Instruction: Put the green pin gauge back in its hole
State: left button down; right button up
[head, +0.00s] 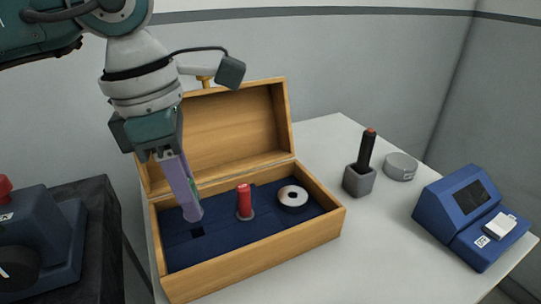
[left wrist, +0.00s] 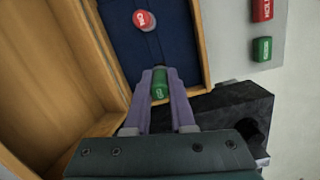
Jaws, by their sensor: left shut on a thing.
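The green pin gauge (left wrist: 159,88) sits between the purple fingers of my left gripper (left wrist: 160,100) in the left wrist view, its marked top facing the camera. In the head view my left gripper (head: 187,200) is shut on it and points down over the left part of the wooden box; the fingers mostly hide the pin. I cannot tell whether the pin's lower end touches the insert. My right gripper is not in view.
A red pin (head: 244,200) and a metal ring (head: 293,197) sit in the insert of the open box (head: 255,264). The lid stands behind. A dark-handled tool in a grey block (head: 359,180), a grey disc (head: 401,166) and a blue device (head: 470,215) stand right.

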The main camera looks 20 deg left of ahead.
pick_arm(q)
notch_tip(320, 180, down, 3)
jog(key=shift+f, duration=0.1)
jog(key=shift+f, duration=0.15)
jog(key=c, duration=0.8)
grip_release()
jog(key=shift+o, duration=0.2)
